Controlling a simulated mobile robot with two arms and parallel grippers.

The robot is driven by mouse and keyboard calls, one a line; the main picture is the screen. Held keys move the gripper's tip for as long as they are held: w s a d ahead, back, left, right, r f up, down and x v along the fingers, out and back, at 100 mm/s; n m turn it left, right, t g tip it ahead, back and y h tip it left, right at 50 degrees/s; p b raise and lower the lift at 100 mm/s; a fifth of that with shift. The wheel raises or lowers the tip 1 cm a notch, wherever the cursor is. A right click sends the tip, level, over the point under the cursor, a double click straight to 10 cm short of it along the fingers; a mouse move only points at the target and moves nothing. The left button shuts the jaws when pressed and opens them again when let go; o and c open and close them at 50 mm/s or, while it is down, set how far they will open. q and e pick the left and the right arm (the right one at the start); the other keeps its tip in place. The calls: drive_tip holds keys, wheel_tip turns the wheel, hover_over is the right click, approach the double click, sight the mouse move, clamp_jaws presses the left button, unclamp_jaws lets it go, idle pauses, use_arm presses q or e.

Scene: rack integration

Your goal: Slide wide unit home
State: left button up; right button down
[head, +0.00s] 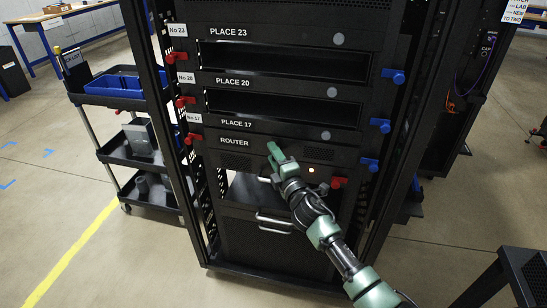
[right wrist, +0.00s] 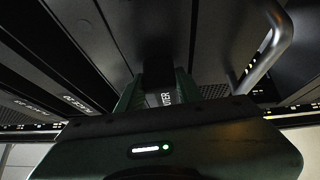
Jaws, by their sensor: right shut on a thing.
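The wide black unit marked ROUTER (head: 238,158) sits in the rack (head: 225,232) under the PLACE 17 label, with a small orange light on its right half. My right gripper (head: 274,153) is at the middle of its front. In the right wrist view, the fingers (right wrist: 158,88) are shut on a dark part beside the upside-down ROUTER lettering; the fingers hide much of this part. Whether the unit's front is flush with the rack cannot be told. My left gripper is not in view.
Two dark openings (head: 283,61) lie above. A silver handle (head: 274,222) is on the lower unit. A cart with a blue tray (head: 115,83) stands left; floor in front is partly clear.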

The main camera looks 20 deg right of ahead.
drive_tip(key=shift+w+d+r, duration=0.1)
drive_tip(key=shift+w+r, duration=0.15)
drive_tip(key=shift+r, duration=0.15)
drive_tip(key=c, duration=0.9)
unclamp_jaws()
drive_tip(key=shift+o, duration=0.2)
drive_tip(key=shift+s+f, duration=0.15)
drive_tip(key=shift+f, duration=0.35)
drive_tip(key=s, duration=0.7)
drive_tip(key=shift+s+r, duration=0.2)
drive_tip(key=shift+s, duration=0.15)
drive_tip(key=shift+d, duration=0.1)
